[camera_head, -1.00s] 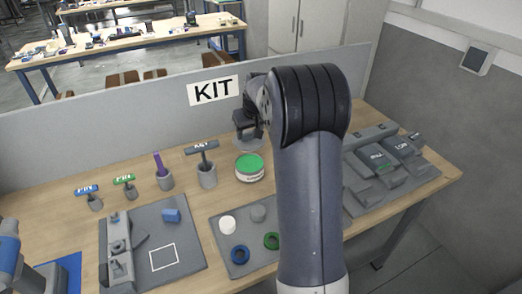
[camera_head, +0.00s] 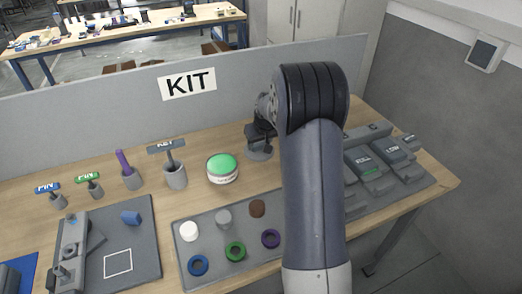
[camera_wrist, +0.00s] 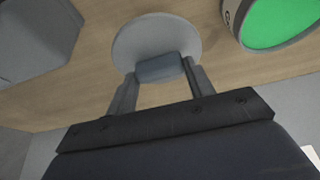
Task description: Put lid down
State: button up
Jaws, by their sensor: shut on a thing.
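The lid (camera_wrist: 156,36) is a pale grey round disc with a darker blue-grey knob (camera_wrist: 160,68). My gripper (camera_wrist: 160,75) is shut on the knob, one finger on each side, in the wrist view. In the head view the lid (camera_head: 259,154) is below my gripper (camera_head: 260,138), over the wooden table just right of and slightly behind a green-topped round button. I cannot tell whether its underside touches the table.
The green button (camera_head: 222,163) is close by; it also shows at upper right in the wrist view (camera_wrist: 285,20). A grey tray (camera_head: 210,216) with discs and rings lies in front. A grey panel (camera_head: 110,115) with a KIT sign stands behind. Grey fixtures (camera_head: 375,165) are at right.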

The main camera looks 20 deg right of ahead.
aim_at(260, 149)
jog(key=shift+f, duration=1.85)
jog(key=shift+f, duration=0.1)
jog(key=shift+f, duration=0.15)
jog(key=o, duration=1)
jog(key=shift+c, duration=0.2)
jog(key=shift+r, duration=0.2)
jog(key=shift+r, duration=0.2)
jog(key=v, duration=1.1)
jog(key=shift+s+r+b, duration=0.3)
jog(key=shift+b, duration=0.15)
